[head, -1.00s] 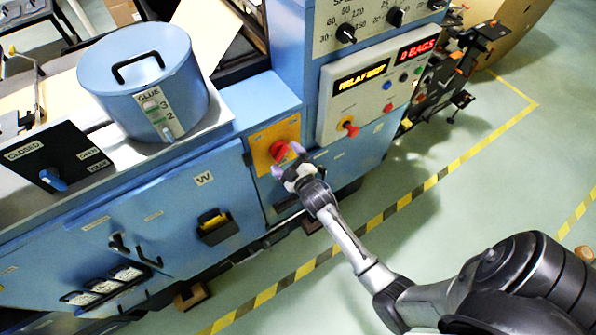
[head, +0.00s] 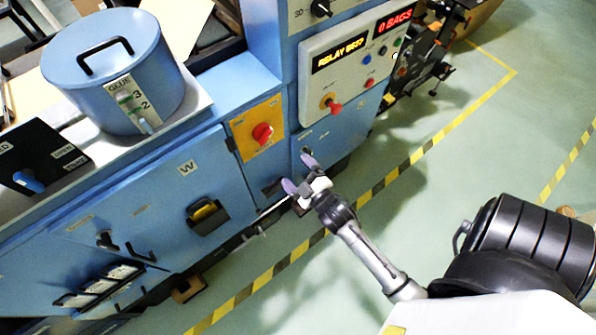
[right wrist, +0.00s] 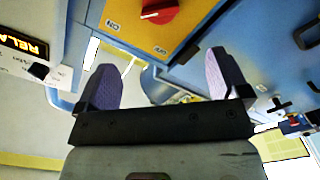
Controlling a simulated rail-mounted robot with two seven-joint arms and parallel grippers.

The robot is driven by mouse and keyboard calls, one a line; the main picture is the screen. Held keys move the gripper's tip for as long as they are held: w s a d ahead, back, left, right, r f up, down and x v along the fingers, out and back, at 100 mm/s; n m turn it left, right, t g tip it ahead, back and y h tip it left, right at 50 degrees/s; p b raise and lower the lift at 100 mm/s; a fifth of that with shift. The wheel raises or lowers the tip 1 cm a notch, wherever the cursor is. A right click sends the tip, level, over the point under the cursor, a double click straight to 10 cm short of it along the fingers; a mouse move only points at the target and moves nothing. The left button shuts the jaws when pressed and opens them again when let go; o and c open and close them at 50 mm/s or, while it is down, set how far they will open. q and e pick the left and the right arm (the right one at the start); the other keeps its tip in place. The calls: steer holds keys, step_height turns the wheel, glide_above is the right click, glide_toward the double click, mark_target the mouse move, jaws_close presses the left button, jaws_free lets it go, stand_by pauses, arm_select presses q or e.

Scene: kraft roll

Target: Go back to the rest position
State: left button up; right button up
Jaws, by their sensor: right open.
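My right gripper (head: 298,175) is open and empty, in front of the blue machine and below and to the right of the red rotary switch (head: 262,134). Its two purple-padded fingers stand wide apart in the right wrist view (right wrist: 162,85). There, the red switch (right wrist: 160,10) on its yellow plate (right wrist: 135,28) shows beyond the fingertips, with a gap between. My left gripper is not in view.
The blue machine carries a glue pot (head: 115,75), a black switch box (head: 40,160) and a control panel (head: 350,65) reading "RELAY" and "0 BAGS". A yellow-black striped line (head: 385,180) marks the green floor, which is open at the right.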

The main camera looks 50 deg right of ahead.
stand_by(0.5)
steer(key=s+f+m+g, duration=0.4)
steer(key=f+m+g, duration=0.25)
steer(key=g, duration=0.25)
steer(key=s+a+r+n+g+y, duration=0.1)
steer(key=s+a+r+g+y, duration=0.15)
steer(key=s+a, duration=0.35)
steer(key=s+a+r+n+g+y, duration=0.1)
steer(key=s+a+r+g+y, duration=0.15)
steer(key=s, duration=0.55)
step_height(320, 180, up, 18)
steer(key=p, duration=1.9)
steer(key=shift+s+a+r+h, duration=0.25)
steer(key=shift+s+a+h, duration=0.05)
steer(key=shift+a+h, duration=0.1)
